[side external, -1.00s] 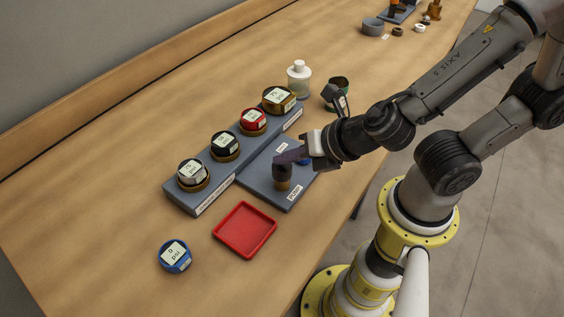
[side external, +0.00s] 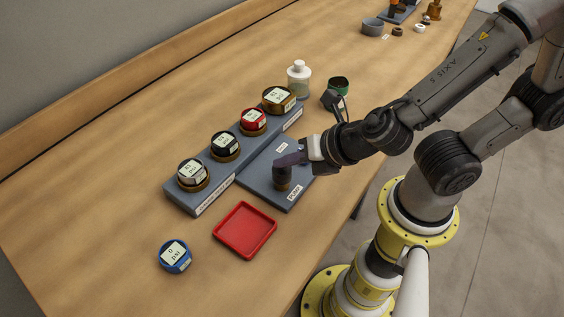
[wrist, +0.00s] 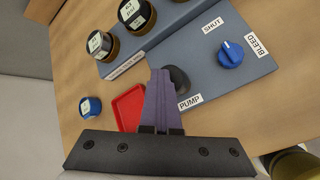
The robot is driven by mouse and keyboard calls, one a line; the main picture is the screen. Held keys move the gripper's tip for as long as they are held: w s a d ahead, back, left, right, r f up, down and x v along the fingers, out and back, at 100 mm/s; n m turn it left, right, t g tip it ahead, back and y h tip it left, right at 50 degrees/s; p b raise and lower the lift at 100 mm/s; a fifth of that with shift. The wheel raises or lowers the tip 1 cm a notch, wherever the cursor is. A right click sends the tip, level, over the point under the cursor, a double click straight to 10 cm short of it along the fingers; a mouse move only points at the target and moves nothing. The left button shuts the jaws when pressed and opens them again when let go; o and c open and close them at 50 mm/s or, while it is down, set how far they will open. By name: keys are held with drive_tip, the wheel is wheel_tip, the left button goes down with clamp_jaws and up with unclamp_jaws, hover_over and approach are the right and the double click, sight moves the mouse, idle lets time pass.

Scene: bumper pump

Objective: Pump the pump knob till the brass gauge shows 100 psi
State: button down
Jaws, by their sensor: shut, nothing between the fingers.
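The brass gauge (side external: 278,99) is at the far end of a grey rack; its digits are too small to read surely. The dark pump knob (side external: 283,180) stands on a grey plate beside the PUMP label. It also shows in the wrist view (wrist: 178,79), partly hidden behind the fingers. My gripper (side external: 280,162) is shut and empty, with its purple fingers at the top of the knob; I cannot tell if they touch it. In the wrist view the closed fingertips (wrist: 159,75) lie just beside the knob.
The blue bleed knob (wrist: 230,53) sits on the same plate. Red (side external: 253,120), black (side external: 225,145) and silver (side external: 192,174) gauges share the rack (side external: 205,202). A red tray (side external: 245,253) and a loose blue gauge (side external: 174,256) lie nearby. A white bottle (side external: 299,78) stands behind.

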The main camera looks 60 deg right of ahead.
sight(287, 171)
drive_tip(key=shift+s+f, duration=0.1)
drive_tip(key=shift+f, duration=0.3)
idle(0.3)
drive_tip(key=shift+r, duration=1.5)
drive_tip(key=shift+r, duration=2.55)
